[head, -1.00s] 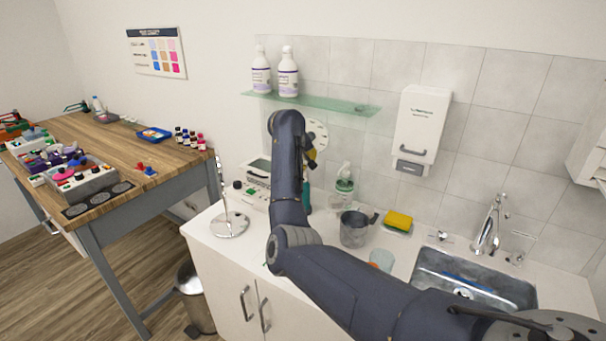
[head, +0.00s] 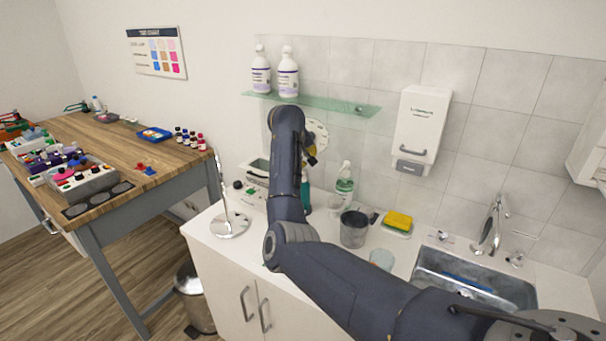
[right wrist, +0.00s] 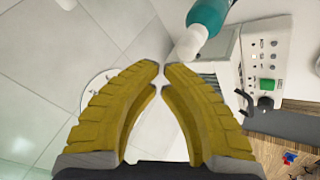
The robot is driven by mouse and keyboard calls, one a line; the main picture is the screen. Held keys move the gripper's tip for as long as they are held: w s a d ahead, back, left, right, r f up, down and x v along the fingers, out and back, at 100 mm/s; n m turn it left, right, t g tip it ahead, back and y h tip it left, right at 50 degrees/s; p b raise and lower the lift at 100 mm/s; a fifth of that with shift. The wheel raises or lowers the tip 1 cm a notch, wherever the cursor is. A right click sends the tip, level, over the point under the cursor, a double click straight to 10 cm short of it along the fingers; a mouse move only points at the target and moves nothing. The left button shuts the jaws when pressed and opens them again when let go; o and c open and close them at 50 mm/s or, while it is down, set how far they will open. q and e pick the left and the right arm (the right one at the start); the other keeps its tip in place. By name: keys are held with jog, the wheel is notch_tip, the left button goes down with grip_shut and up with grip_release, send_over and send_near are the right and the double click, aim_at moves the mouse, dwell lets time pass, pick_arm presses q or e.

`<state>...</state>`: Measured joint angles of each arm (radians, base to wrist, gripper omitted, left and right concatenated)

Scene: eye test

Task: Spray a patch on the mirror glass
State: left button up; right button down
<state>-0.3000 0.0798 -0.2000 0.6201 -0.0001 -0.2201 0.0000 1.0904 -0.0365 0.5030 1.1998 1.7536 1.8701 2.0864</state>
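A teal bottle (head: 306,194) stands on the counter, mostly hidden behind my right arm. In the right wrist view a teal bottle with a white top (right wrist: 208,15) shows beyond the fingertips, apart from them. My right gripper (head: 312,152) is above the counter by the tiled wall. In the right wrist view its yellow fingers (right wrist: 161,68) come together at the tips with nothing between them. A round mirror on a stand (head: 228,215) is at the counter's left end, seen nearly edge-on. I cannot clearly make out glass on the wall. My left gripper is out of view.
A glass shelf (head: 340,104) with two white bottles is above. A panelled device (head: 252,190) is left of my arm.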

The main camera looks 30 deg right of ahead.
jog(key=shift+r, duration=0.25)
jog(key=shift+r, duration=3)
jog(key=c, duration=2.1)
grip_release()
jog(key=shift+r, duration=1.35)
grip_shut()
jog(key=shift+f, duration=4.35)
